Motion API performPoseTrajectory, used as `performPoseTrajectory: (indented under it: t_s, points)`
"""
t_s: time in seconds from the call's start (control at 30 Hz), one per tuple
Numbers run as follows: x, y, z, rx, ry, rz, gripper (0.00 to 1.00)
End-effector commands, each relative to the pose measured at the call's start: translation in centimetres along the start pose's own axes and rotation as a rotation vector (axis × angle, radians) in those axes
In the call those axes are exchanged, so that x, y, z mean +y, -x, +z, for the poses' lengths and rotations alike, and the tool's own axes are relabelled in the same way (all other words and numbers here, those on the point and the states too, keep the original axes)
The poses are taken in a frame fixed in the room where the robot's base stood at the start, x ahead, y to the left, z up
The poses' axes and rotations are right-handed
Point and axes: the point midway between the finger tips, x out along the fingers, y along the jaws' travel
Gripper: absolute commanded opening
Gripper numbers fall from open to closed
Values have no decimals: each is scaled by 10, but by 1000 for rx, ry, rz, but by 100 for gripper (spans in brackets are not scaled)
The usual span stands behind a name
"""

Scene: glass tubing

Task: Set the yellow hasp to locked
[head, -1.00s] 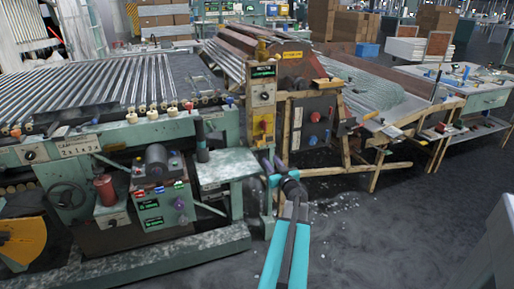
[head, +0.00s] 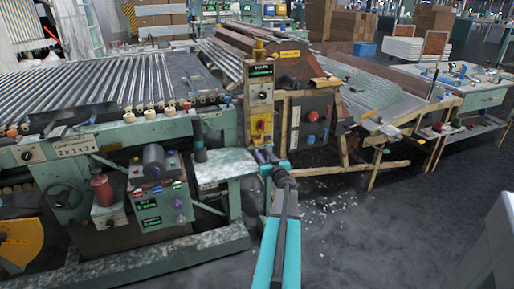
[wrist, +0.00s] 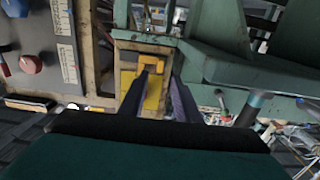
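The yellow hasp (head: 261,126) is on the front of a narrow beige control post, below a small lit display. In the wrist view yellow parts of it (wrist: 153,92) show between my fingers, against a beige-framed panel. Its exact lever position is too small to tell. My gripper (head: 264,156) is just below the hasp in the head view, at the end of my teal and grey arm. In the wrist view my gripper (wrist: 158,88) has its two dark fingers apart, with the hasp seen between and beyond them. I cannot tell whether they touch it.
A green roller machine (head: 95,140) stands left, with a small green side table (head: 222,168) close to my gripper. A wooden-framed machine (head: 318,120) with red knobs stands right of the post.

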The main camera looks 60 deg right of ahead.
Motion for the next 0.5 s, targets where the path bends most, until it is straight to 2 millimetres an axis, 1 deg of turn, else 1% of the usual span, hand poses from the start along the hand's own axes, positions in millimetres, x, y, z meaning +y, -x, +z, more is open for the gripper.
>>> performPoseTrajectory:
  t_s: [0.03, 0.5]
  points:
    - [0, -7, 0, 0, 0, -1, 30]
    - [0, -53, 0, 0, 0, -1, 30]
